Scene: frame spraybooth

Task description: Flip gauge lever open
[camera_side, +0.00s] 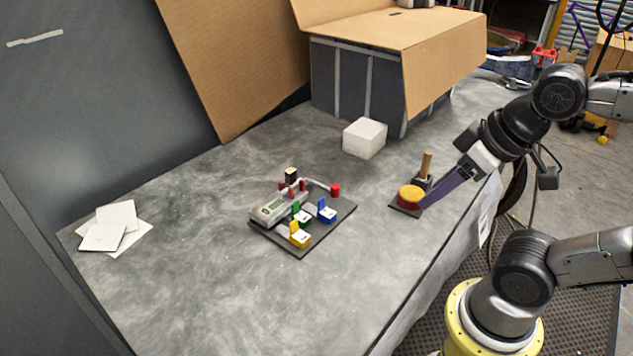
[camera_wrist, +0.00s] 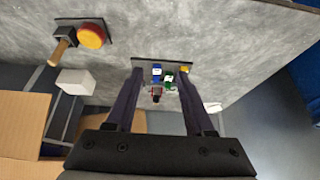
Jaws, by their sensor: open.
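A dark board (camera_side: 318,238) lies on the grey table and carries a small grey gauge (camera_side: 272,210) with a display. Behind the gauge, a pale rod ends in a red knob (camera_side: 335,190), with red posts and a black-topped piece (camera_side: 291,175) beside it. I cannot tell which part is the gauge lever. The board also shows in the wrist view (camera_wrist: 145,62), framed between my fingers but farther away. My gripper (camera_side: 425,203) is open, empty and right of the board, beside the round button in the side view. It also shows in the wrist view (camera_wrist: 160,72).
Blue (camera_side: 326,212), green (camera_side: 303,217) and yellow (camera_side: 300,238) pieces sit on the board. A red-and-yellow button (camera_side: 410,196) and wooden handle (camera_side: 427,163) stand near my fingers. A white block (camera_side: 365,138) and cardboard box (camera_side: 425,45) are behind. White cards (camera_side: 103,236) lie left; the front table is clear.

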